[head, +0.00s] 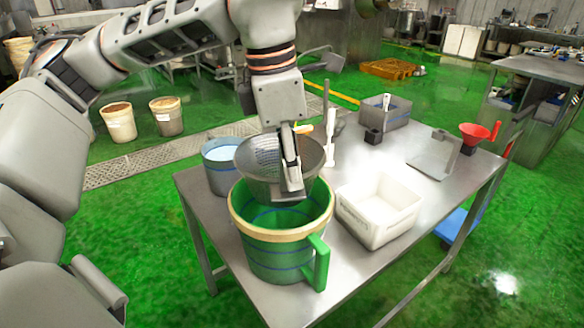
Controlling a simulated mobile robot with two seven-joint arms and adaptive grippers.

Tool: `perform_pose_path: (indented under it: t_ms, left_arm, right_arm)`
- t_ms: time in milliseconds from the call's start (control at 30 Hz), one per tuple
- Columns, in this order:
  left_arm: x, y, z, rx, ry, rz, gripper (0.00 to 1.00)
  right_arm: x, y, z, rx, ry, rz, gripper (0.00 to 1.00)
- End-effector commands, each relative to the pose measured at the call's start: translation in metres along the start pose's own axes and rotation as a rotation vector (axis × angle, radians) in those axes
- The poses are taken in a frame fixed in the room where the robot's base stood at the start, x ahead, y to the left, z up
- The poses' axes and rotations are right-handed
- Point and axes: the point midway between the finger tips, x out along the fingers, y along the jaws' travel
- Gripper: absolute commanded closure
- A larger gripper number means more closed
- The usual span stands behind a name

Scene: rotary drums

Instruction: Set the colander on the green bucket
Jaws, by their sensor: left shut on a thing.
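The green bucket (272,258) stands upright on the metal table, with a pale cream rim, blue bands and a green handle at its front right. The grey perforated colander (256,160) is at the bucket's back, its lower part over or behind the bucket's opening. I cannot tell whether it touches the rim. My left gripper (290,188) comes down from above and is shut on the colander at its near right side. The fingers hide part of the colander's wall. My right gripper is not in view.
A grey-blue pot (219,162) stands close at the left of the colander. A white bin (377,212) is right of the bucket. A white upright tool (330,140), a grey container (386,112), a metal scoop (436,155) and a red funnel (474,134) are farther back.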

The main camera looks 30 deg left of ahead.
Motion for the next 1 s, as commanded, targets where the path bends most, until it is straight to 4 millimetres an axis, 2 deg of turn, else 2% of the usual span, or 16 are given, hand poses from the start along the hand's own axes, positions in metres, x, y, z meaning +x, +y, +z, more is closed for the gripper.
perform_pose_path:
  t_ms: [400, 1000]
  left_arm:
    - [-0.0009, 0.0, 0.0001, 0.0, -0.001, 0.001, 1.0]
    - [-0.0007, 0.0, 0.0001, 0.0, 0.0, 0.0, 1.0]
  right_arm:
    - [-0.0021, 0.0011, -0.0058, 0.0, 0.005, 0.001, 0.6]
    - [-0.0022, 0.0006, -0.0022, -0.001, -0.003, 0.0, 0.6]
